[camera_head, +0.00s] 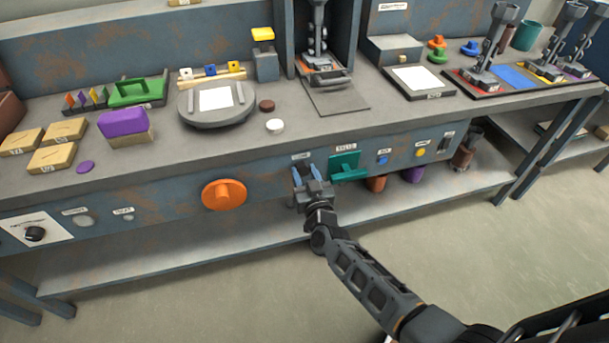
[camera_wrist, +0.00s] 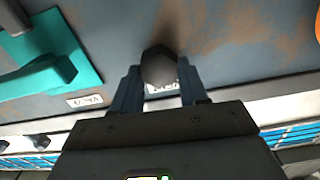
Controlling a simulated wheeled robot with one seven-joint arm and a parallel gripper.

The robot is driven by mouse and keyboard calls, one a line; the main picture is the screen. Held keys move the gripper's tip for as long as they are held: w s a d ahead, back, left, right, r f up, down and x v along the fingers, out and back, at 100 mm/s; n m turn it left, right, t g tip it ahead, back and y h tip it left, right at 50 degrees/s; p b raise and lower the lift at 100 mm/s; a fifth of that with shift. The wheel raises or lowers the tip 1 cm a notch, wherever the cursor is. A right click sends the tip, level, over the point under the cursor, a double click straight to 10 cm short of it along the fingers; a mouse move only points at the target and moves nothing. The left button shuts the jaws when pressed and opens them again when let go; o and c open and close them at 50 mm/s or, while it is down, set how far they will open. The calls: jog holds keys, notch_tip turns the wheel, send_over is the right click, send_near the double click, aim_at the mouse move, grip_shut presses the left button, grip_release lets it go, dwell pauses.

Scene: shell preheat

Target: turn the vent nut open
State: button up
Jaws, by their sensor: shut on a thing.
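The vent nut (camera_wrist: 159,66) is a dark grey hexagonal piece on the bench's blue-grey front panel. In the wrist view it stands between the two blue fingers of my gripper (camera_wrist: 160,88), which are shut on its sides. A small white label is partly hidden behind it. In the head view my gripper (camera_head: 308,172) reaches up to the front panel (camera_head: 265,180), between the orange knob and the teal handle. The nut itself is mostly hidden there by the fingers.
A teal handle (camera_head: 345,166) is close on the right, and it also shows in the wrist view (camera_wrist: 45,55). A large orange knob (camera_head: 224,194) is on the left. Small blue and yellow buttons sit farther right. The floor in front is clear.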

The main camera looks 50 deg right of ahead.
jog(key=m+b, duration=0.1)
jog(key=m, duration=0.2)
jog(key=shift+s+f+m, duration=0.1)
jog(key=shift+m, duration=0.3)
jog(key=m+b, duration=0.1)
jog(key=m, duration=0.2)
jog(key=shift+d+m, duration=0.1)
jog(key=shift+m, duration=0.2)
jog(key=m+b, duration=0.1)
jog(key=m, duration=0.2)
jog(key=shift+f+m, duration=0.1)
jog(key=shift+m, duration=0.2)
jog(key=shift+s+d+m+b, duration=0.1)
jog(key=shift+m+b, duration=0.65)
jog(key=shift+m, duration=0.85)
jog(key=o, duration=1.1)
jog(key=shift+c, duration=0.2)
jog(key=v, duration=0.7)
jog(key=shift+s+a+p, duration=0.25)
jog(key=shift+s+p, duration=0.05)
jog(key=shift+p, duration=0.05)
